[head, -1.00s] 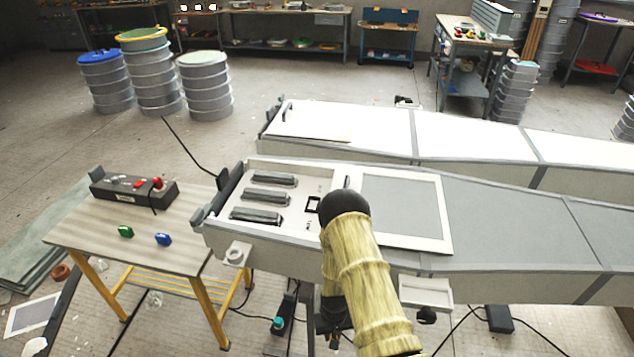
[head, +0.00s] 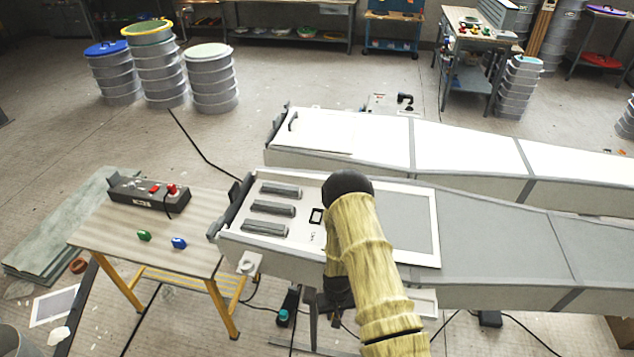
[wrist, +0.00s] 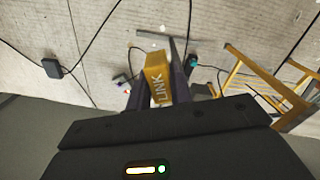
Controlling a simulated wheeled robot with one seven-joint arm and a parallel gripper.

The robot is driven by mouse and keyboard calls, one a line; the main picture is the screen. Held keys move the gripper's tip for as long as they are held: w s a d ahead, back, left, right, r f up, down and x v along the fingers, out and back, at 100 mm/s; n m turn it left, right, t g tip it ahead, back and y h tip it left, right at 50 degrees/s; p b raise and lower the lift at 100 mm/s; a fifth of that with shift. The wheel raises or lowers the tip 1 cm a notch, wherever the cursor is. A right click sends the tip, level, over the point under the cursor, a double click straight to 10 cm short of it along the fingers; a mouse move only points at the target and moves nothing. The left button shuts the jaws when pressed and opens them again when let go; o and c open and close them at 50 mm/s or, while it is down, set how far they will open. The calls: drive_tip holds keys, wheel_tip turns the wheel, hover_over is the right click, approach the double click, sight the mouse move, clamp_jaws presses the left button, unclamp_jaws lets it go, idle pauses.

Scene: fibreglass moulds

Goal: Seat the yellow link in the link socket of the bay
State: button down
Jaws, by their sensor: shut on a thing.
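The yellow link (wrist: 157,78), lettered LINK, is between the two dark fingers of my gripper (wrist: 158,92) in the wrist view. My gripper is shut on it, over the floor beside the bench. In the head view my arm hides the link and the fingers. The bay (head: 299,188) is the open recess at the left end of the near grey mould. In it is a small black-edged square opening (head: 316,216), apparently the link socket, left of my arm and empty as far as I can see.
Several dark grey bars (head: 273,208) lie in the bay. A side table (head: 100,235) at left carries a control box (head: 150,191), a green piece (head: 144,236) and a blue piece (head: 179,242). A second white mould (head: 370,135) lies behind. Cables cross the floor.

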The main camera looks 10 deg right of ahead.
wheel_tip(320, 180, up, 3)
drive_tip(key=shift+f+p, duration=0.1)
drive_tip(key=shift+p, duration=0.85)
drive_tip(key=shift+f+b, duration=0.35)
wheel_tip(320, 180, up, 21)
drive_tip(key=m, duration=0.4)
drive_tip(key=shift+w+f+m, duration=0.15)
drive_tip(key=shift+w+m, duration=0.15)
drive_tip(key=shift+w, duration=0.15)
